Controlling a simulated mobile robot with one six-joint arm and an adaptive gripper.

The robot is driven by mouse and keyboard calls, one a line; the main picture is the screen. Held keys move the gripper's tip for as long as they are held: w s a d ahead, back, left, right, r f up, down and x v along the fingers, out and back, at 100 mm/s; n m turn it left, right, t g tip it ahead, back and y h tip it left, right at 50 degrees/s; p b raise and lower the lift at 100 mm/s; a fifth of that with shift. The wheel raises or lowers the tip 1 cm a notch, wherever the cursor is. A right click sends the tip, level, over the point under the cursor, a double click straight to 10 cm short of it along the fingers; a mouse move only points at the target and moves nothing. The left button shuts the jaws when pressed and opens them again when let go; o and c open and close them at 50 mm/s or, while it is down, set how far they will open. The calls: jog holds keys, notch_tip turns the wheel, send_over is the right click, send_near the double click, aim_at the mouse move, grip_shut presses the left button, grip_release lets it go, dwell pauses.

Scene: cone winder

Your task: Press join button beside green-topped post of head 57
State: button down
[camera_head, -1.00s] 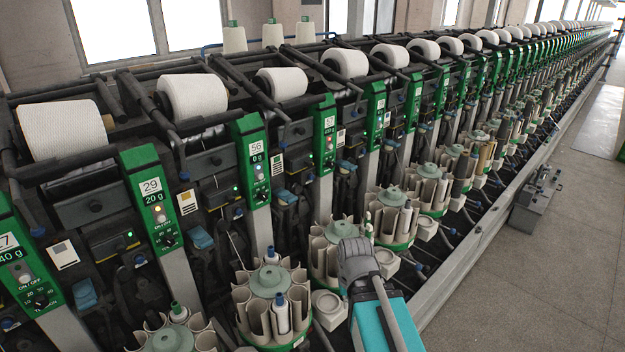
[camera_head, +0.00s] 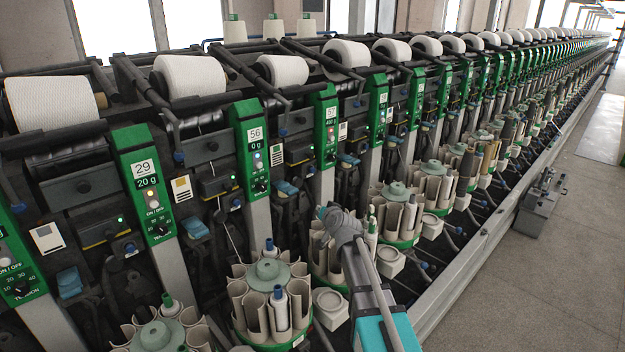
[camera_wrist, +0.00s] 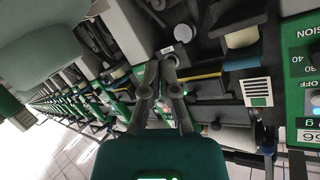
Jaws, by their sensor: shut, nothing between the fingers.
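Head 57's green-topped post (camera_head: 325,125) stands in the row, mid-picture in the head view, with a number plate, display and dial. A dark box with a yellow stripe (camera_head: 298,153) sits left of it, between heads 56 and 57. The wrist view shows a yellow-striped box (camera_wrist: 208,72) with a lit green spot (camera_wrist: 188,93). I cannot clearly make out the join button. My gripper (camera_head: 322,213) is shut and empty, below head 57's panel in the head view, over a bobbin carousel. In the wrist view its fingers (camera_wrist: 160,68) are left of the yellow-striped box.
Head 56's green panel (camera_head: 250,148) stands to the left. Bobbin carousels (camera_head: 268,275) with upright tubes crowd the space below and around my arm. White yarn cones (camera_head: 283,70) lie above. The floor (camera_head: 530,290) at right is open, with a grey box (camera_head: 541,207) beside the machine.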

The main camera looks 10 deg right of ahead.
aim_at(312, 170)
jog(key=w+d+r+m+t+h+b, duration=0.3)
jog(key=w+d+r+m+t+h, duration=0.1)
jog(key=w, duration=0.4)
jog(key=d+m+t+h, duration=0.1)
jog(key=d+m+h, duration=0.1)
jog(key=shift+d+r, duration=0.15)
jog(key=shift+d, duration=0.15)
jog(key=shift+w+a, duration=0.1)
jog(key=shift+w, duration=0.15)
jog(key=w+a, duration=0.5)
jog(key=w, duration=0.1)
jog(key=shift+w, duration=0.4)
jog(key=shift+w+a, duration=0.1)
jog(key=shift+w, duration=0.1)
dwell(1.2)
jog(key=shift+w+a, duration=0.15)
jog(key=shift+w, duration=0.05)
jog(key=shift+w+a, duration=0.3)
jog(key=shift+w, duration=0.1)
dwell(1.2)
jog(key=shift+s+d, duration=0.1)
jog(key=shift+s, duration=0.05)
jog(key=shift+s+d, duration=0.45)
jog(key=shift+s, duration=0.15)
